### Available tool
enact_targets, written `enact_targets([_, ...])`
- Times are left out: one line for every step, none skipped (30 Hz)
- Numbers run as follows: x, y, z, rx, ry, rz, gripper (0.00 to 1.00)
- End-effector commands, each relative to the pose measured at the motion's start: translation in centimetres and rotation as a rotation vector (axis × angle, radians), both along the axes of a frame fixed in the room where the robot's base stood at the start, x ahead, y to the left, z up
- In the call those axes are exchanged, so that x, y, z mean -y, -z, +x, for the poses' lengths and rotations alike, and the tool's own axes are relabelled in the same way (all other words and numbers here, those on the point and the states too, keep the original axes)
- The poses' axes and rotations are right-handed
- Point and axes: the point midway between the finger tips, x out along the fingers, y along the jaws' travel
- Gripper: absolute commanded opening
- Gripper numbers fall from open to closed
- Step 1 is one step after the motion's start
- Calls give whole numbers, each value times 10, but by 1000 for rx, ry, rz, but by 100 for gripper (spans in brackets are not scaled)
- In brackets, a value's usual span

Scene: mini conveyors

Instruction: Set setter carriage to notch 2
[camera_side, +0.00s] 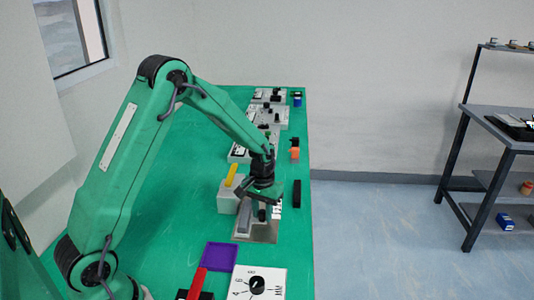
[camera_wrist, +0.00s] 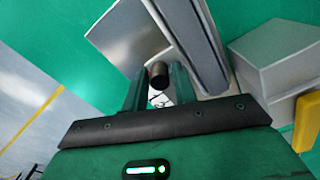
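The setter is a grey metal plate (camera_side: 268,232) with a raised grey rail (camera_side: 244,217). In the wrist view the plate (camera_wrist: 115,35) and the long rail (camera_wrist: 190,40) run away from my gripper. A short dark round knob (camera_wrist: 158,73), seemingly the carriage's, stands beside the rail. My gripper (camera_wrist: 158,85) is low over the setter, with one finger on each side of the knob. It also shows from the side (camera_side: 262,203). Whether the fingers press on the knob or only straddle it is unclear. The notch numbers are mostly hidden; white marks show beside my gripper.
A grey block (camera_side: 228,203) with a yellow bar (camera_side: 231,174) stands close to the setter. A black bar (camera_side: 297,194) lies to the right. A purple tray (camera_side: 219,256), a red bar (camera_side: 198,284) and a dial panel (camera_side: 258,283) are in front. More panels stand behind.

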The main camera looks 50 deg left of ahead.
Motion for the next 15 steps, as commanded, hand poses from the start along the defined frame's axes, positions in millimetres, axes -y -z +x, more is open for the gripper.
enact_targets([0,1,0,-1,0,0,28])
enact_targets([0,1,0,0,0,0,28])
enact_targets([0,1,0,0,0,0,28])
enact_targets([0,1,0,0,0,0,28])
enact_targets([0,1,0,0,0,0,28])
enact_targets([0,1,0,0,0,0,28])
enact_targets([0,1,0,0,0,0,28])
enact_targets([0,1,0,0,0,0,26])
enact_targets([0,1,0,0,0,0,18])
enact_targets([0,1,0,0,0,0,12])
enact_targets([0,1,0,0,0,0,6])
enact_targets([0,1,0,0,0,0,0])
enact_targets([0,1,0,1,0,0,0])
enact_targets([0,1,0,1,0,0,0])
enact_targets([0,1,0,1,0,0,0])
